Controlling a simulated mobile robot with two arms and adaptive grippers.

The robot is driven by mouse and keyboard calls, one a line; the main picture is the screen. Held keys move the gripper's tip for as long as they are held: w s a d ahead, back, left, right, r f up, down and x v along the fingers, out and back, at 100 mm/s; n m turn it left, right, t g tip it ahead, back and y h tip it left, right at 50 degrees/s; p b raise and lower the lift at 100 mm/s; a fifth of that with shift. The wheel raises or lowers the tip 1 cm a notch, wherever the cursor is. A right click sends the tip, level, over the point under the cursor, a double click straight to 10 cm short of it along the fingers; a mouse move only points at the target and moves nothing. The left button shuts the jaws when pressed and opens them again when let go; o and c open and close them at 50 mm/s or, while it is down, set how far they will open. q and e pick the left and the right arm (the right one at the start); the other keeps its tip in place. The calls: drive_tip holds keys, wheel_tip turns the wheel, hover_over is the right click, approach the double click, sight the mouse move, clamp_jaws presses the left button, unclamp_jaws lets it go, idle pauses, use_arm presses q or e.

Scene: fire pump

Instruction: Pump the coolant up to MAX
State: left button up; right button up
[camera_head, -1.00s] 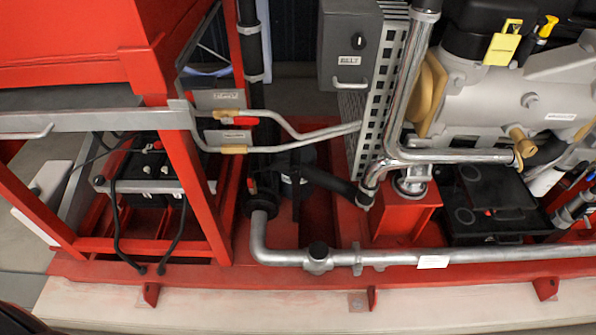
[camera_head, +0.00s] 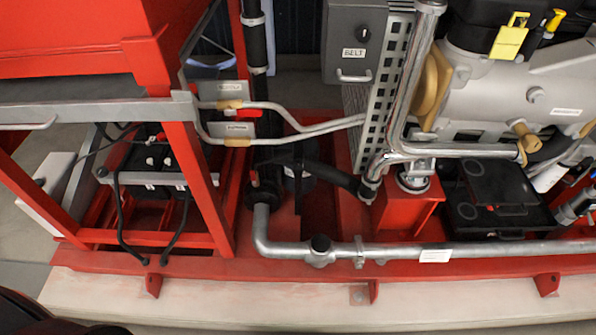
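No coolant level gauge or MAX mark can be made out. Two metal lines with brass fittings run at the left of the engine; the upper brass fitting (camera_head: 229,104) has a small red lever (camera_head: 221,113), and the lower brass fitting (camera_head: 237,142) sits below it. Small labelled plates are beside them, their text too small to read. A silver pipe (camera_head: 390,250) with a white label (camera_head: 435,255) runs along the red base. Neither gripper is in view.
A grey box marked BELT (camera_head: 354,52) hangs above the pipes. The grey engine (camera_head: 520,90) fills the upper right, with a yellow tag (camera_head: 510,36). Black batteries (camera_head: 150,165) sit inside the red frame at left. The pale plinth (camera_head: 270,305) in front is bare.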

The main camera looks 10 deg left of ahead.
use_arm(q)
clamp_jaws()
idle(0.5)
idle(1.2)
